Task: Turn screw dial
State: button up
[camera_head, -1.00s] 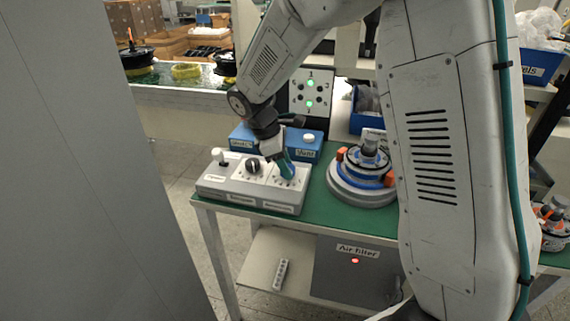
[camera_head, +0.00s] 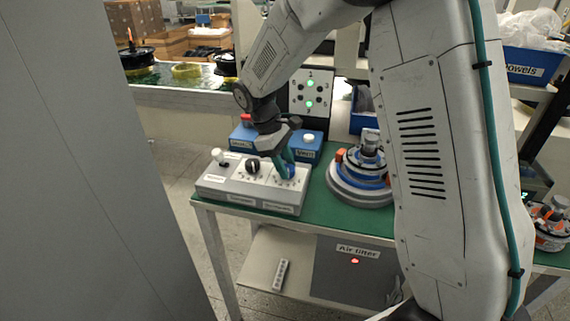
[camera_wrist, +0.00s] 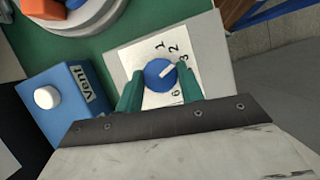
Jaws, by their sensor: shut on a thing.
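A blue round dial (camera_wrist: 158,76) with a white pointer line sits on a white numbered plate in the wrist view. The pointer is aimed toward the numbers 2 and 3. My gripper (camera_wrist: 160,88) has its green fingers on both sides of the dial and is shut on it. In the head view my gripper (camera_head: 286,165) reaches down at the right end of the grey control box (camera_head: 235,190). The dial (camera_head: 288,171) is mostly hidden there by the fingers.
The control box also bears a black knob (camera_head: 253,166) and a white-topped switch (camera_head: 218,156). A blue Vent box (camera_wrist: 65,98) stands close by. A round motor assembly (camera_head: 360,180) stands right on the green table. A panel (camera_head: 311,93) shows green lights.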

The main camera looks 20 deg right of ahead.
jog(key=shift+m+y, duration=0.3)
jog(key=shift+m, duration=0.3)
jog(key=o, duration=1)
jog(key=v, duration=0.7)
jog(key=shift+w+r, duration=0.25)
jog(key=shift+r, duration=0.1)
